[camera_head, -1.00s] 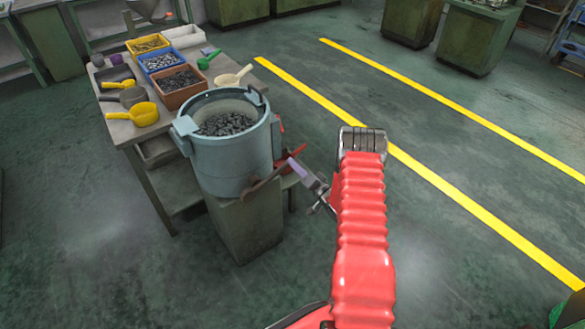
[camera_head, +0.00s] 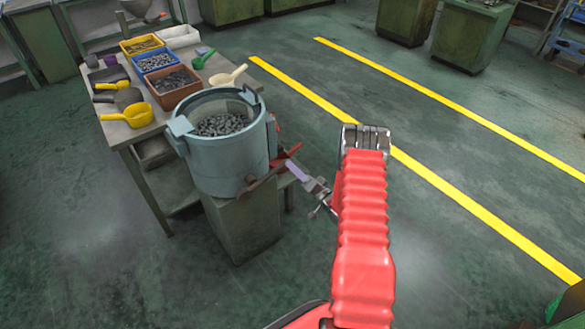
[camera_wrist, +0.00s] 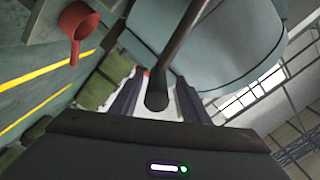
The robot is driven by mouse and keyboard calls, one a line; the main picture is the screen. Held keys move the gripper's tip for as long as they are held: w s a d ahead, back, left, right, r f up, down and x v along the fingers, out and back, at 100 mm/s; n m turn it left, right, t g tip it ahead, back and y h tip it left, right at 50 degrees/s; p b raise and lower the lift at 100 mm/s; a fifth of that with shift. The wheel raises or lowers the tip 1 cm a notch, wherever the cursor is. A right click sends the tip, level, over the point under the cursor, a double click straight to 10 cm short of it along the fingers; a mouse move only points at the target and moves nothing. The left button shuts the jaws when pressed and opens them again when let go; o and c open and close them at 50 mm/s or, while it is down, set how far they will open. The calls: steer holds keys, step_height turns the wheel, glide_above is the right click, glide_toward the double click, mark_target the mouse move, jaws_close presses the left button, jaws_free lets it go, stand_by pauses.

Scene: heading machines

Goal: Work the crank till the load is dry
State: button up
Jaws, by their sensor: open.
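A blue-grey tub (camera_head: 225,165) stands on a green pedestal, with an inner basket full of dark grey pieces (camera_head: 220,124). A brown crank bar (camera_head: 262,183) sticks out low on its right side. My gripper (camera_head: 295,170) is at the tub's lower right, by the crank. In the wrist view, a dark rod with a rounded end (camera_wrist: 157,95), seemingly the crank handle, lies between the two spread purple fingers of my gripper (camera_wrist: 158,100). The fingers show a gap on both sides of it. The tub's curved wall (camera_wrist: 215,40) fills the upper right there. Its far side is hidden.
A table (camera_head: 118,132) behind the tub holds a yellow bin (camera_head: 141,45), a blue bin (camera_head: 157,63), a brown bin (camera_head: 172,86) and several scoops. A red scoop (camera_wrist: 75,25) shows in the wrist view. The floor right of the tub is clear, with yellow lines.

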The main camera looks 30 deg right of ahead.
steer(key=s+d, duration=0.1)
steer(key=s, duration=1)
steer(key=shift+s, duration=0.2)
